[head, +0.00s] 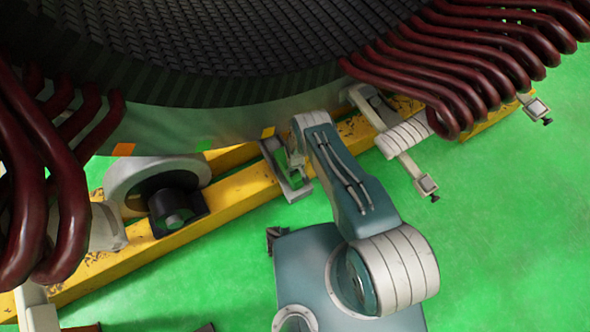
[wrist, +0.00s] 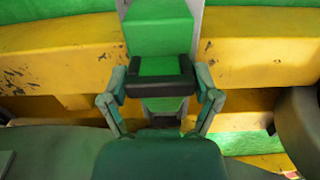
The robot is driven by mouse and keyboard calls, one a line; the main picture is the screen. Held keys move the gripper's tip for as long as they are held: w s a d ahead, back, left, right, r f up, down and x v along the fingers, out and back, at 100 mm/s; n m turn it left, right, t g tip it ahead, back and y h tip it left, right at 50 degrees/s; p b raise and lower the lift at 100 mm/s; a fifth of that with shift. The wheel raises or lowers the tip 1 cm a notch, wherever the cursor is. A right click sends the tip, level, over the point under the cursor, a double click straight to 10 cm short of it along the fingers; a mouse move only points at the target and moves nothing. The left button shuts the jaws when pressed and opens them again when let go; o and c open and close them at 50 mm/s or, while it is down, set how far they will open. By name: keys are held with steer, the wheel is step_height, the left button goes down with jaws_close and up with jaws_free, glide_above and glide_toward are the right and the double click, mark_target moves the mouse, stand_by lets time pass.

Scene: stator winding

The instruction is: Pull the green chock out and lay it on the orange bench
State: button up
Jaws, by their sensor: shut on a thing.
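The green chock (wrist: 160,28) is in the upper middle of the wrist view, against a grey upright piece and in front of the yellow beam. A dark U-shaped handle or bar crosses its near end. My gripper (wrist: 160,82) has one finger at each side of this dark part and is shut on it. In the head view a little of the chock's green shows inside a grey bracket (head: 292,181) on the yellow beam, beside the end of my arm. My arm hides most of the gripper there. No orange bench can be made out for certain.
The large dark stator (head: 240,45) stands above the yellow beam (head: 240,196). Dark red coil ends (head: 450,70) jut out at the right, and more at the left (head: 60,190). A black block with a round grey roller (head: 176,210) sits left of my arm. Green floor is clear at right.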

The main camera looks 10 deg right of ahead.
steer(key=shift+s+f, duration=0.1)
steer(key=shift+s, duration=0.05)
steer(key=o, duration=1.1)
steer(key=shift+o, duration=0.2)
steer(key=shift+w+r, duration=0.2)
steer(key=shift+r, duration=0.3)
step_height(320, 180, up, 11)
steer(key=shift+a, duration=0.1)
